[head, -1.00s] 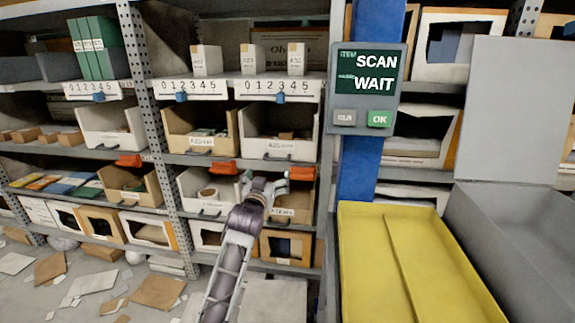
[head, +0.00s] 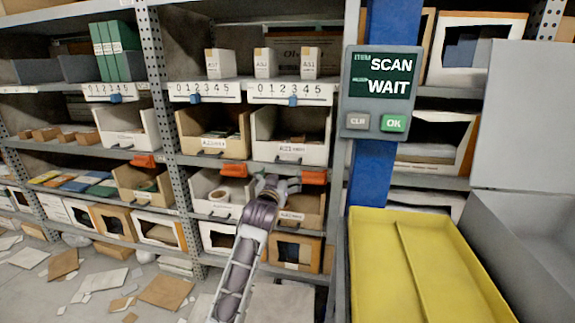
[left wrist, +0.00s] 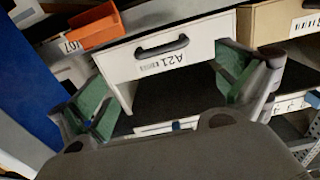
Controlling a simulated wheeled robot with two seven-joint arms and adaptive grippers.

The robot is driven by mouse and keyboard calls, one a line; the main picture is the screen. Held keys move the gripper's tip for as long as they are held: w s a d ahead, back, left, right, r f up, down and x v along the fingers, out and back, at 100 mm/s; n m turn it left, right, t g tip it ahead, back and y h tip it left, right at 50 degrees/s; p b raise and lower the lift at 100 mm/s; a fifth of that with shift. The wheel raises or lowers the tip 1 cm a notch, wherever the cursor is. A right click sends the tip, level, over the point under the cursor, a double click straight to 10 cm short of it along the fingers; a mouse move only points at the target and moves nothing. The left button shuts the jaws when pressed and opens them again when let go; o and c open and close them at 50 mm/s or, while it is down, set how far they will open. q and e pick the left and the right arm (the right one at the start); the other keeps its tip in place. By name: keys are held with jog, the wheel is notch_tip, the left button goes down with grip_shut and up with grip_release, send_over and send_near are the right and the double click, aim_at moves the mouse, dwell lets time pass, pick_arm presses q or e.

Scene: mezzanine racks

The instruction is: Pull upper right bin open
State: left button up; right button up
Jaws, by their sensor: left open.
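The upper right bin (head: 290,151) is white, with a black handle and an A21-type label, on the middle shelf of the rack. In the head view it looks shut. The left wrist view shows its white front (left wrist: 190,62) and black handle (left wrist: 162,46) upside down. My left gripper (head: 279,186) shows just below this bin in the head view. In the left wrist view its green-padded fingers (left wrist: 168,88) are spread wide, with the bin front beyond and between them. The handle is apart from the fingers. My right gripper is not in view.
A tan bin (head: 212,145) stands left of the white one. An orange bin (head: 314,177) sits just below its right side. A blue post (head: 374,170) with a scan screen (head: 385,85) and a yellow tray (head: 385,260) stand at right. Litter covers the floor.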

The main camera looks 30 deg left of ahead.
aim_at(287, 163)
pick_arm(q)
jog(key=shift+b+x, duration=0.95)
jog(key=shift+x, duration=2.5)
jog(key=shift+w+a, duration=0.2)
jog(key=shift+w, duration=0.5)
jog(key=shift+b+x, duration=0.65)
jog(key=shift+x, duration=0.8)
jog(key=shift+w, duration=0.1)
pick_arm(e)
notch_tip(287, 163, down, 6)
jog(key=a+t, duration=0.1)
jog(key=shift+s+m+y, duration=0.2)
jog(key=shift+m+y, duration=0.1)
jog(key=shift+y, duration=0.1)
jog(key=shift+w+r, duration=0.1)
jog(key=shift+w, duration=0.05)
